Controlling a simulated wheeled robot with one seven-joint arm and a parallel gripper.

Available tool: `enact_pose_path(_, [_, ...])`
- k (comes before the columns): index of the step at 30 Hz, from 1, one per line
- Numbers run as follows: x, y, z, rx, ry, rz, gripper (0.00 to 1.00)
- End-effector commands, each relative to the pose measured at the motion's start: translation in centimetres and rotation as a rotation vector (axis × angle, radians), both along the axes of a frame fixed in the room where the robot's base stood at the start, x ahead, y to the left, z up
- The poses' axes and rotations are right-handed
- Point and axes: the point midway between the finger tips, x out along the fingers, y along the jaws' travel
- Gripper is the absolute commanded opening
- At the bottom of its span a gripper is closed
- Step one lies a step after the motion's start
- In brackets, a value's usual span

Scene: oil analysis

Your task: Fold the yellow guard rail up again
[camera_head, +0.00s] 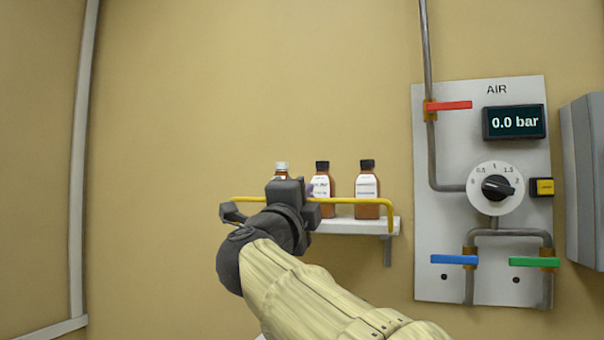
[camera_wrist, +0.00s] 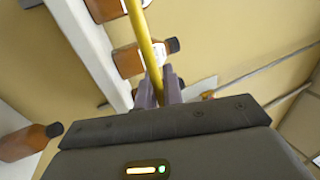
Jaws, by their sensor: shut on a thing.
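The yellow guard rail (camera_head: 350,201) runs level across the front of the bottles on a small white shelf (camera_head: 350,226). Its right end bends down at the shelf's right side. My gripper (camera_head: 292,195) is in front of the rail's left-middle part and hides that stretch of it. In the wrist view the rail (camera_wrist: 141,38) runs down between the two fingers of my gripper (camera_wrist: 158,92), which are shut on it. The fingertips are partly hidden in the head view.
Brown bottles (camera_head: 367,190) with white labels stand on the shelf behind the rail. An air panel (camera_head: 440,280) with a display reading 0.0 bar, a dial and coloured valve handles is on the wall to the right. The wall left of the shelf is bare.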

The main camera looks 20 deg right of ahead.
Motion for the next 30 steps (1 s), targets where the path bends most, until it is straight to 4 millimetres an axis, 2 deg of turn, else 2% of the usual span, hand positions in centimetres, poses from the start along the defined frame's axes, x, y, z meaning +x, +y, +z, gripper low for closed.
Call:
enact_pose_path(1, [0.1,-0.1,1.0,0.016,0.022,-0.001,0.0])
enact_pose_path(6, [0.5,-0.5,1.0,0.07,0.096,-0.002,0.0])
enact_pose_path(30, [2.2,-1.7,0.3,0.288,0.397,-0.004,0.0])
